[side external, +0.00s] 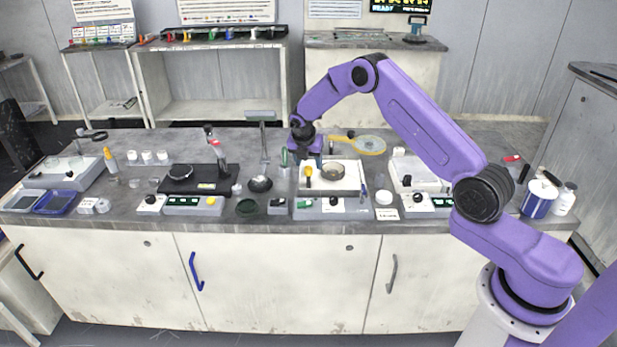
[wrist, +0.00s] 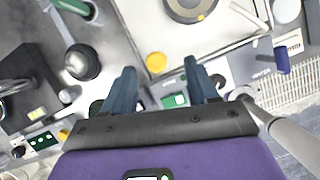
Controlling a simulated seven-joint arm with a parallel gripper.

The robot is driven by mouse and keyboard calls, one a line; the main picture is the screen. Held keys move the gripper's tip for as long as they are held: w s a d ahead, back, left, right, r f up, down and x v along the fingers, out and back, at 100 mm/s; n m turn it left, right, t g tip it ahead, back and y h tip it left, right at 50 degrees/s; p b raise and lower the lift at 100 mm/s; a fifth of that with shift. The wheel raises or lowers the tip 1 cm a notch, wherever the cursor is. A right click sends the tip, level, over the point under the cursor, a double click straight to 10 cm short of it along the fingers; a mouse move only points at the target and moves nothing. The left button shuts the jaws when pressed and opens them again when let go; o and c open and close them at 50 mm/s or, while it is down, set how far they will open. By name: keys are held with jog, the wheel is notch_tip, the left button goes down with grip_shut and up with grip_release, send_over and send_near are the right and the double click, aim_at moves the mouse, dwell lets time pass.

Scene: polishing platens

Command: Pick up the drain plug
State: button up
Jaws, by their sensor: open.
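My gripper (side external: 308,158) hangs over the left part of the white polishing unit (side external: 343,186) on the bench. In the wrist view, the fingers of my gripper (wrist: 159,67) are spread apart with nothing held. A small yellow round-topped piece (wrist: 156,62) shows between the fingertips; it also shows in the side view (side external: 308,171), just below my gripper. I cannot tell for certain which piece is the drain plug; this yellow one is the closest candidate. The round platen (wrist: 187,5) lies beyond it, cut off by the wrist frame's top edge.
A dark bowl (side external: 260,184) and a green-handled tool (side external: 284,158) stand left of my gripper. A blue-handled lever (wrist: 282,60) is at the unit's right.

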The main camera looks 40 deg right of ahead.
aim_at(308, 168)
jog(key=shift+a+x, duration=0.2)
jog(key=shift+x, duration=2.3)
jog(key=shift+w, duration=0.1)
grip_shut()
